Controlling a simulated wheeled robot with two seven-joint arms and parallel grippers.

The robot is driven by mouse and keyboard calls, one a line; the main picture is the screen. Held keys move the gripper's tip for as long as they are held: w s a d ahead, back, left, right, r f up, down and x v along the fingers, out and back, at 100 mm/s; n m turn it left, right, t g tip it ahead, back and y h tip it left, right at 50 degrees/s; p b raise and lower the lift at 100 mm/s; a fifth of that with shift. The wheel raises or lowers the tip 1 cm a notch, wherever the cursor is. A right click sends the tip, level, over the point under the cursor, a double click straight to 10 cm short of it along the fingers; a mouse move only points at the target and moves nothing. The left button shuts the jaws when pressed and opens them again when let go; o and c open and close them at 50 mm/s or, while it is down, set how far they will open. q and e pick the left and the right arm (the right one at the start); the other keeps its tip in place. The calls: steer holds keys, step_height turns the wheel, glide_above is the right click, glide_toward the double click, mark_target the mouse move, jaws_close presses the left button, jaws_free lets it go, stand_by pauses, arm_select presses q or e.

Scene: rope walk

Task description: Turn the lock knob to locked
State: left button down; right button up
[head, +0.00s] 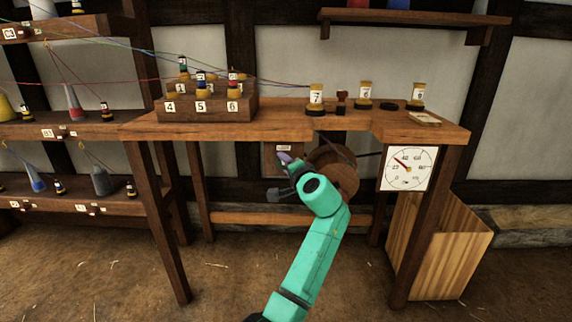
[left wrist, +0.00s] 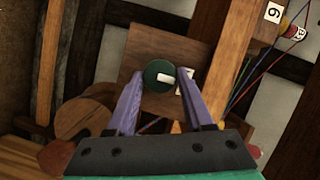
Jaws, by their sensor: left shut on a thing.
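The lock knob (left wrist: 157,72) is a dark green disc with a white mark, set on a square brown wooden board (left wrist: 188,50). In the left wrist view, the two purple fingers of my left gripper (left wrist: 160,76) stand at either side of the knob and are shut on it. A pale label (left wrist: 185,82) on the board is partly hidden by one finger. In the head view, the board (head: 270,160) hangs under the bench top, and my left gripper (head: 285,160) is in front of it. The knob is hidden there. My right gripper is not in view.
A wooden wheel (head: 345,182) is behind my left arm, close to the board. A white dial (head: 407,168) hangs at the bench's right end, above a wooden bin (head: 450,245). Numbered spools and threads sit on the bench top (head: 285,112).

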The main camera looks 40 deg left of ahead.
arm_select(q)
steer(key=shift+f, duration=0.1)
steer(key=shift+c, duration=1.5)
jaws_free()
steer(key=shift+d, duration=0.1)
steer(key=p+v, duration=0.2)
steer(key=v, duration=1.2)
steer(key=shift+s, duration=0.15)
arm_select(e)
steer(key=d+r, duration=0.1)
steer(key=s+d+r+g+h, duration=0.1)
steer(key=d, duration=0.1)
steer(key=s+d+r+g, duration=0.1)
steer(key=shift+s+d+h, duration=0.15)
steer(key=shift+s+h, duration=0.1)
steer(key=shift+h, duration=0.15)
arm_select(q)
steer(key=shift+d, duration=0.15)
